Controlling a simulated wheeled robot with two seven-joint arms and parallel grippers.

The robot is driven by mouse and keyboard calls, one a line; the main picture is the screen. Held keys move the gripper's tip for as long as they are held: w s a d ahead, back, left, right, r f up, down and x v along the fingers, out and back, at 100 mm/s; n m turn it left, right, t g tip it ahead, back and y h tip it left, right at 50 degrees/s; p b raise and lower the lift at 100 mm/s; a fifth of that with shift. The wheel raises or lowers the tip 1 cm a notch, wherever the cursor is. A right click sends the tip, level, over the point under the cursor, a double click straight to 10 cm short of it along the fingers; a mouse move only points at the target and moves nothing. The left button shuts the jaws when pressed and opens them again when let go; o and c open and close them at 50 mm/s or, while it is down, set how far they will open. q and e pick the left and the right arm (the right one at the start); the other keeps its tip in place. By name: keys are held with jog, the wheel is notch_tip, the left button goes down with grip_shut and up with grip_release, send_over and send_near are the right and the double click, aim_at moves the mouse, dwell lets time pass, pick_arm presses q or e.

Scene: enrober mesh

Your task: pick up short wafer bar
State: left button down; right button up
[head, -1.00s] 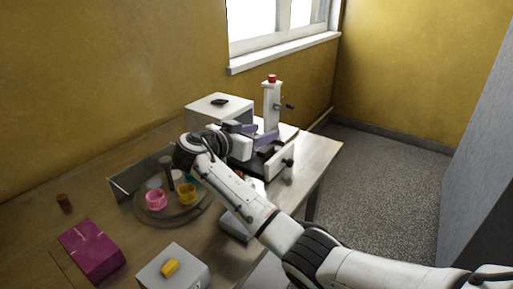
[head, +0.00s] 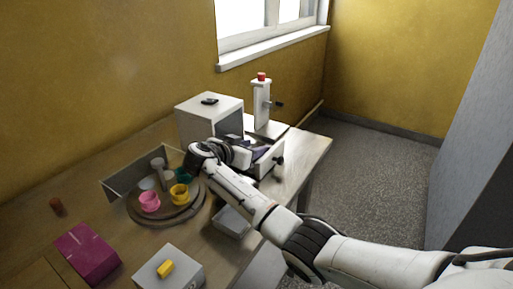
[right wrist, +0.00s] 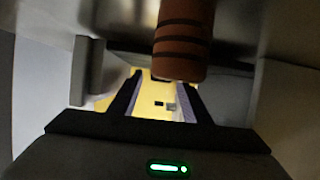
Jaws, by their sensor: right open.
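A brown ridged bar with dark bands (right wrist: 181,40), which looks like a wafer bar, shows large at the top of the right wrist view. Its near end hangs over the right finger's side, and its far end is out of frame. My right gripper (right wrist: 160,88) is open, with its two fingers either side of a yellow gap. I cannot tell whether the bar is between the fingers or in front of them. In the head view my right gripper (head: 258,144) is low at the white machine, its tips partly hidden. My left gripper is not in view.
A white box (head: 208,118) and a post with a red top (head: 262,103) stand by a white panel (head: 268,160). A round board (head: 140,217) holds pink, yellow and green cups.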

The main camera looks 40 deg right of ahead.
jog(key=shift+w+d, duration=0.1)
jog(key=shift+d, duration=0.05)
jog(key=c, duration=0.9)
